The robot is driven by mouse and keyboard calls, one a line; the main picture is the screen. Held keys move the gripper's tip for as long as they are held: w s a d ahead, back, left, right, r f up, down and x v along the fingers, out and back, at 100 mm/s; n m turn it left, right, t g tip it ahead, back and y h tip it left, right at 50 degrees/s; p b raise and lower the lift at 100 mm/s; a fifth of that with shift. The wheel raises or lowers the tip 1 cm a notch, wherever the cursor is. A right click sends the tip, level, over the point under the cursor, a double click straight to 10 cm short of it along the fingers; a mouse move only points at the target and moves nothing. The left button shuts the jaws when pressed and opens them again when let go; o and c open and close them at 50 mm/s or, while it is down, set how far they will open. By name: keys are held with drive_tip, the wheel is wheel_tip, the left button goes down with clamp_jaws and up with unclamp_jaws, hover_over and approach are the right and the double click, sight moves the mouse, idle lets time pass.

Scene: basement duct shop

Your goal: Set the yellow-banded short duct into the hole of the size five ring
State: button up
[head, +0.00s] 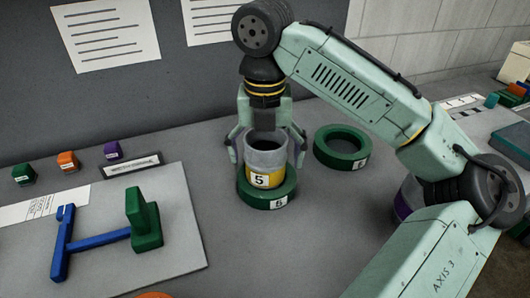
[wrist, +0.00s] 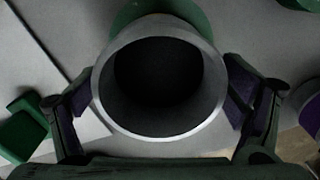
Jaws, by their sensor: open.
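The yellow-banded short duct (head: 261,179) is a grey open cylinder with a 5 on its label. It stands upright at a green ring (head: 284,192), whose small label looks like a 6. I cannot tell whether its foot is down in the hole or on the rim. In the wrist view the duct's round mouth (wrist: 212,80) fills the middle, and a bit of green ring (wrist: 192,12) shows behind it. My gripper (head: 267,152) is open, with one finger on each side of the duct. A second green ring (head: 322,150), its hole empty, lies to the right.
A pale board (head: 185,240) with a blue and green part (head: 145,220) lies at left. Small green (head: 23,175), orange (head: 68,161) and purple (head: 113,150) blocks stand behind it. A purple-banded thing (head: 403,208) is partly hidden by my arm. The bench in front of the ring is clear.

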drive_tip(key=shift+a+f, duration=0.15)
drive_tip(key=shift+f, duration=0.55)
drive_tip(key=shift+w+r, duration=0.1)
drive_tip(key=shift+r, duration=0.4)
drive_tip(key=r, duration=0.8)
drive_tip(key=shift+s, duration=0.2)
drive_tip(key=shift+r, duration=0.2)
drive_tip(key=shift+p, duration=0.3)
drive_tip(key=shift+s+f, duration=0.1)
